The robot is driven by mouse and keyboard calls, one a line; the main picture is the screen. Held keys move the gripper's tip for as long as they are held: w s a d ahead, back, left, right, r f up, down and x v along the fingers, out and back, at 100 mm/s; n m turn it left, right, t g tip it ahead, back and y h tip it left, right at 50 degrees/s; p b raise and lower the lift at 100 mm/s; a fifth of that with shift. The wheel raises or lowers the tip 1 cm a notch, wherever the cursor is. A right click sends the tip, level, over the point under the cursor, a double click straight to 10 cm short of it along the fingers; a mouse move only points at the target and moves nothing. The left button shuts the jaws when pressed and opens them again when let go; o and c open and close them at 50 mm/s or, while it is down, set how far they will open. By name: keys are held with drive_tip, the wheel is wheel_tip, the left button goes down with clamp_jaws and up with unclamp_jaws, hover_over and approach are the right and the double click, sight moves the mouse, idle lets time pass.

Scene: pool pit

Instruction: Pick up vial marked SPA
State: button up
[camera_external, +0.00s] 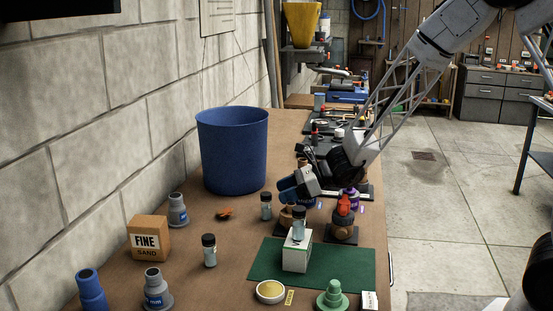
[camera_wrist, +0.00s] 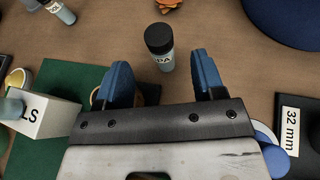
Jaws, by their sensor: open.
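A small glass vial with a black cap (camera_wrist: 159,48) stands upright on the brown bench in the wrist view. Its label is partly turned away and shows "PA". In the external view, the vial just left of my gripper (camera_external: 266,207) appears to be the same one. My gripper (camera_wrist: 163,72) is open, with its two blue fingers apart and nothing between them. The vial stands just beyond the fingertips, in line with the gap. In the external view my gripper (camera_external: 291,190) is low over the bench, right of that vial.
Another vial (camera_external: 209,251) stands nearer the camera, and one stands on a white box (camera_external: 296,255) on a green mat (camera_external: 265,262). A blue bucket (camera_external: 232,155) and an orange crumpled thing (camera_external: 224,214) are behind. Pipe fittings (camera_external: 342,225) stand close right of my gripper.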

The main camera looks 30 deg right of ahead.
sight(268, 194)
drive_tip(key=shift+a, duration=0.1)
drive_tip(key=shift+x, duration=2.5)
drive_tip(key=shift+w, duration=0.1)
drive_tip(key=shift+c, duration=0.2)
drive_tip(key=c, duration=1)
